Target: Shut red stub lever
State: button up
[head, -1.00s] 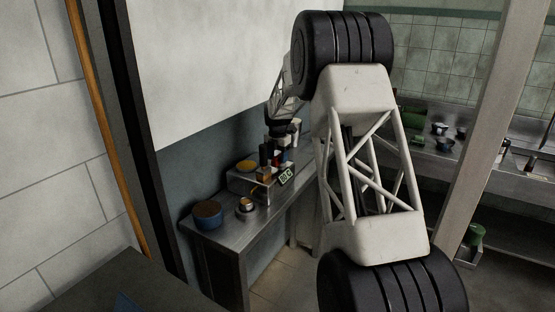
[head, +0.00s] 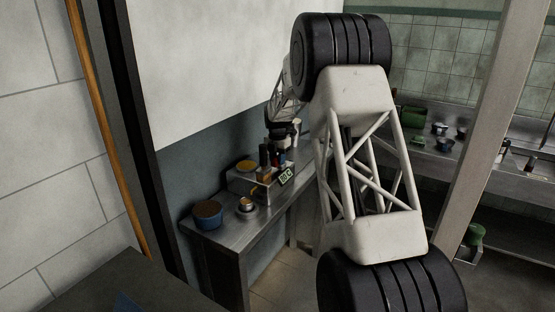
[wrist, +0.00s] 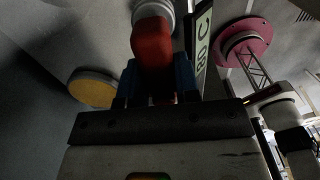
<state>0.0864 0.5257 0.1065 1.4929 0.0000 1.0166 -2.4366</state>
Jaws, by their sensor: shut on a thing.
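The red stub lever (wrist: 152,50) shows in the wrist view, pointing towards the camera from a pale round base (wrist: 153,8). My gripper (wrist: 157,78) has its blue fingers shut on the lever, one on each side. The lower end of the lever is hidden behind the dark gripper body. In the head view, my gripper is small and dark above the steel unit (head: 245,182) on the counter, and the lever cannot be made out clearly.
A sign reading 88 C (wrist: 202,45) stands close right of the lever; it also shows in the head view (head: 286,176). A yellow disc (wrist: 92,88) lies left. A blue pot (head: 207,214) and small metal cup (head: 246,204) stand near the counter's front end.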

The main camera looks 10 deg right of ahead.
jog(key=m, duration=0.2)
jog(key=w+m, duration=0.1)
jog(key=m, duration=0.1)
jog(key=shift+a, duration=0.3)
jog(key=m, duration=0.2)
jog(key=w+m, duration=0.1)
jog(key=m, duration=0.1)
jog(key=shift+w+a+m, duration=0.1)
jog(key=shift+a+m, duration=0.05)
jog(key=shift+m, duration=0.25)
jog(key=m, duration=0.2)
jog(key=w+m, duration=0.1)
jog(key=m, duration=0.1)
jog(key=shift+w+m, duration=0.1)
jog(key=shift+m, duration=0.2)
jog(key=m, duration=0.2)
jog(key=w+d+m, duration=0.1)
jog(key=m, duration=0.1)
jog(key=shift+m, duration=0.3)
jog(key=shift+w, duration=0.1)
jog(key=o, duration=0.9)
jog(key=shift+r, duration=0.1)
